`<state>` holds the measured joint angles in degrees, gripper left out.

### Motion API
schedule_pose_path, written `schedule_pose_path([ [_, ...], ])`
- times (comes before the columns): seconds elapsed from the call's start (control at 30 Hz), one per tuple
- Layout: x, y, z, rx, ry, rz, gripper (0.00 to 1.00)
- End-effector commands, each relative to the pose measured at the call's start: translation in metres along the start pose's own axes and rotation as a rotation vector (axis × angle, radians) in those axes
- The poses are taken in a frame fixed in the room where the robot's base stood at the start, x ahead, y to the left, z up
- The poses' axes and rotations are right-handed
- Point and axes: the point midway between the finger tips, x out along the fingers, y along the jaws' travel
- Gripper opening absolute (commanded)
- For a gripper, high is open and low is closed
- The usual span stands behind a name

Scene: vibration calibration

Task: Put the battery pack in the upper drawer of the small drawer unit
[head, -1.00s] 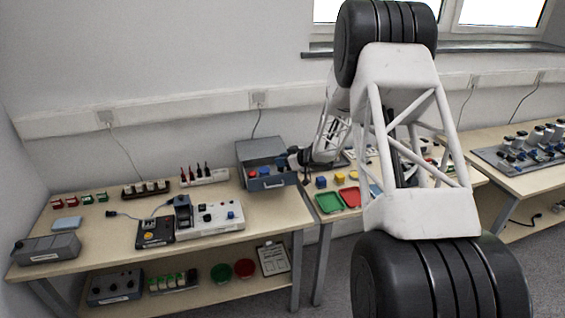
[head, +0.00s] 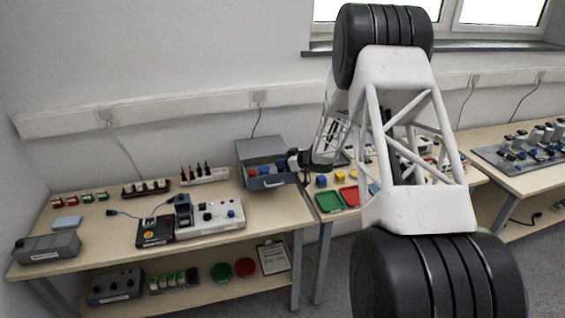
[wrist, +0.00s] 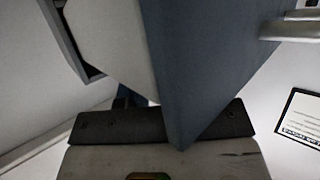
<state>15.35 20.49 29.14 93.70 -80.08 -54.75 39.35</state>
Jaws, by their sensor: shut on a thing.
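The small drawer unit (head: 258,149) is a grey box at the back right of the left bench. Its upper drawer (head: 270,184) stands open, with blue and red pieces inside. My gripper (head: 293,160) is at the drawer's right end. In the wrist view the drawer's blue-grey front (wrist: 200,60) fills the middle, its corner covering part of my gripper (wrist: 165,120); the pale handle (wrist: 295,27) is at the upper right, away from it. My gripper is shut, apparently on the battery pack, which is hidden behind the drawer. A dark blue sliver shows beside the corner.
Green (head: 329,202) and red (head: 349,196) trays lie right of the drawer. A clipboard (head: 273,258) lies on the lower shelf.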

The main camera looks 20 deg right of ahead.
Motion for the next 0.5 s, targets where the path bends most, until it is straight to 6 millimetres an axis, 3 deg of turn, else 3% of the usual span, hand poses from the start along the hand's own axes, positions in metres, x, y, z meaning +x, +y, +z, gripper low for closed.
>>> schedule_pose_path([
  [0.1, 0.0011, -0.002, 0.0072, 0.006, -0.006, -0.002, 0.05],
  [0.13, 0.0012, -0.0023, 0.0079, 0.006, -0.007, -0.002, 0.34],
  [0.27, 0.0014, -0.0028, 0.0095, 0.008, -0.008, -0.003, 0.54],
  [0.5, 0.0018, -0.0037, 0.0124, 0.01, -0.011, -0.004, 0.55],
])
